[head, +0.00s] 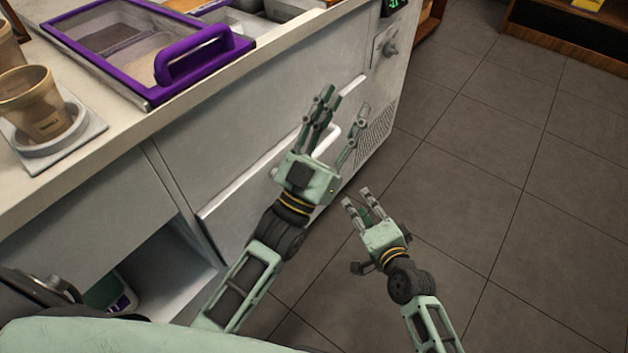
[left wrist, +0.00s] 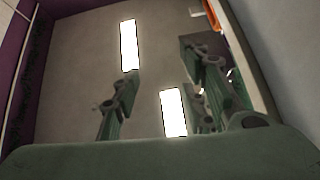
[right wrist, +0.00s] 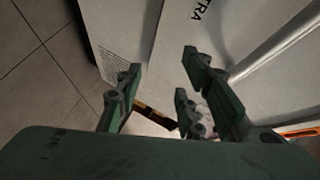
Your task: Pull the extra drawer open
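The extra drawer (head: 240,200) is the lower white front in the counter; its pale top edge stands out a little, and I cannot tell whether it is slightly open. In the right wrist view its front (right wrist: 225,30) shows the letters "TRA" and a light bar handle (right wrist: 285,42). In the head view the handle is partly hidden behind my left gripper (head: 340,112), which is open, its fingers spread in front of the drawer. The left wrist view shows no drawer. My right gripper (head: 359,198) is open and empty, lower and right, over the floor, apart from the handle.
A purple-framed lid (head: 95,72) with a handle lies on the countertop, and brown cups (head: 35,108) stand at the left. An open shelf space (head: 165,270) is below left. The tiled floor at right is clear.

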